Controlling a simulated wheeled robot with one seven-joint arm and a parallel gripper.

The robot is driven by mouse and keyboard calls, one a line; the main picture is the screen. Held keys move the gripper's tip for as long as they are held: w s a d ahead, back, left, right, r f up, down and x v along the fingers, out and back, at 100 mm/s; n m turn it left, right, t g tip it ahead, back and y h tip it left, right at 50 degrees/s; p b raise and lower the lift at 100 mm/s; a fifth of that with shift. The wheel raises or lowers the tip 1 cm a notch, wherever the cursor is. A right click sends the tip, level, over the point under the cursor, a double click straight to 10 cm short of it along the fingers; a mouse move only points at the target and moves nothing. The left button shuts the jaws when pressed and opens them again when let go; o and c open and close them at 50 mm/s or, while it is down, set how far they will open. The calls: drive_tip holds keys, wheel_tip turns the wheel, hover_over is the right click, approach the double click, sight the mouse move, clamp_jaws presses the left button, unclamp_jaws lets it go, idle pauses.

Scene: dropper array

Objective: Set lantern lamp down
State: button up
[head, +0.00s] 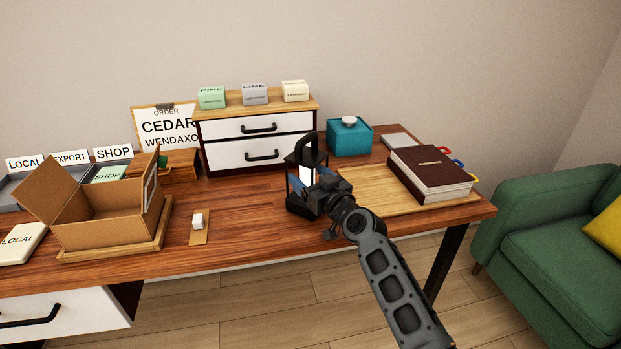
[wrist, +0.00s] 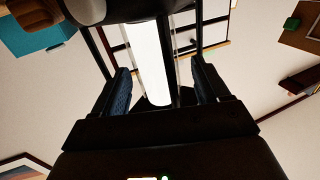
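The lantern lamp (head: 304,158) is black, with a looped top handle and a white glowing core.
A wooden board (head: 375,191) with a dark red book (head: 430,173) lies to the right. A teal box (head: 349,137) and a drawer unit (head: 258,138) stand behind. Bare tabletop lies between block and lantern.

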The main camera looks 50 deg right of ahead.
drive_tip(key=shift+r, duration=0.25)
drive_tip(key=b+v, duration=0.2)
drive_tip(key=v, duration=1)
drive_tip(key=s+a+f+g+y, duration=0.1)
drive_tip(key=s+a+f, duration=0.3)
drive_tip(key=s+a, duration=0.4)
drive_tip(key=s+a+f+g, duration=0.1)
drive_tip(key=s+a+f, duration=0.2)
drive_tip(key=s+a, duration=0.4)
drive_tip(key=s+a+r+n+y, duration=0.1)
drive_tip(key=s+a+r+y, duration=0.1)
drive_tip(key=s, duration=0.7)
drive_tip(key=s+a+r+n+y, duration=0.2)
drive_tip(key=s+a+r, duration=0.3)
drive_tip(key=s, duration=0.4)
drive_tip(key=shift+s+a+g, duration=0.3)
drive_tip(key=shift+a, duration=0.35)
